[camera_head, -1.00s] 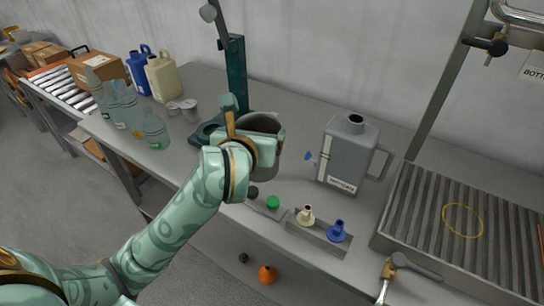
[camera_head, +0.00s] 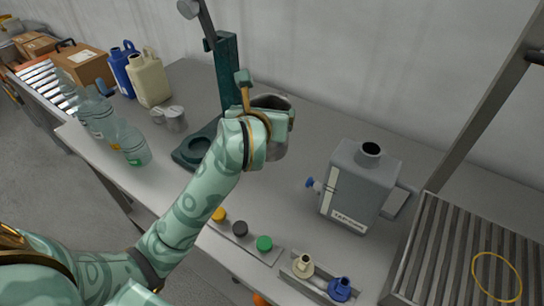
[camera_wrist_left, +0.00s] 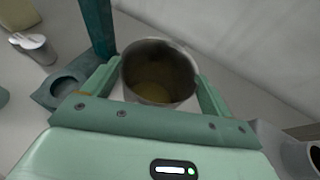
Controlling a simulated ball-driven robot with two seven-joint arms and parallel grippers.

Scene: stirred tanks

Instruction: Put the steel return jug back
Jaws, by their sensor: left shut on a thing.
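My left gripper (camera_head: 266,122) is shut on the steel jug (camera_head: 278,148), which it holds above the bench by its sides. In the left wrist view the jug (camera_wrist_left: 157,95) sits upright between the two fingers (camera_wrist_left: 158,92), with its open top and a yellowish inside showing. In the head view my gripper hides most of the jug. A dark green stand (camera_head: 229,75) with a round recess in its base (camera_head: 186,157) is just left of the jug. My right gripper is not in view.
A grey canister (camera_head: 358,190) stands to the right, beside a ribbed drain tray (camera_head: 460,240). Caps (camera_head: 240,229) and a rack with two funnels (camera_head: 315,283) line the front edge. Bottles (camera_head: 130,140) and small steel cups (camera_head: 175,118) stand left.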

